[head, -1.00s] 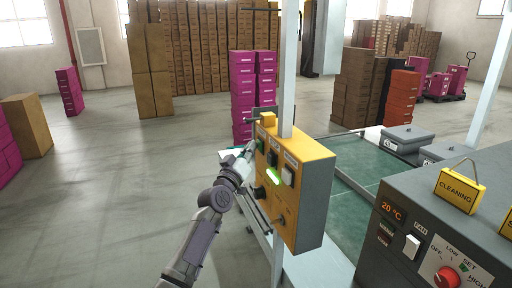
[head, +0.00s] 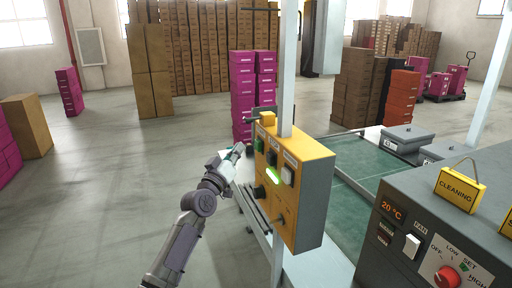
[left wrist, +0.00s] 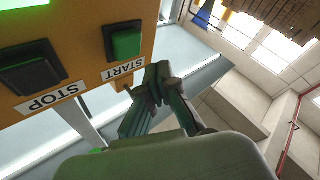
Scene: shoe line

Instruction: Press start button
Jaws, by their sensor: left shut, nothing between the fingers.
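The yellow control box (head: 312,178) is fixed to a pale post. Its green start button (head: 259,145) is at the upper left of the panel. In the left wrist view the start button (left wrist: 126,41) sits in a dark frame above the START label (left wrist: 123,70). A dark stop button (left wrist: 28,66) with a STOP label is to its left. A green lamp (head: 273,175) glows on the panel. My left gripper (head: 240,148) is shut and empty, just left of the box and apart from the button. Its closed fingers (left wrist: 160,76) also show in the left wrist view. My right gripper is out of view.
A grey machine (head: 420,215) with a red knob and a yellow CLEANING sign (head: 459,190) stands at the right. A green conveyor (head: 350,205) runs behind the control box. Magenta boxes (head: 243,95) are stacked beyond.

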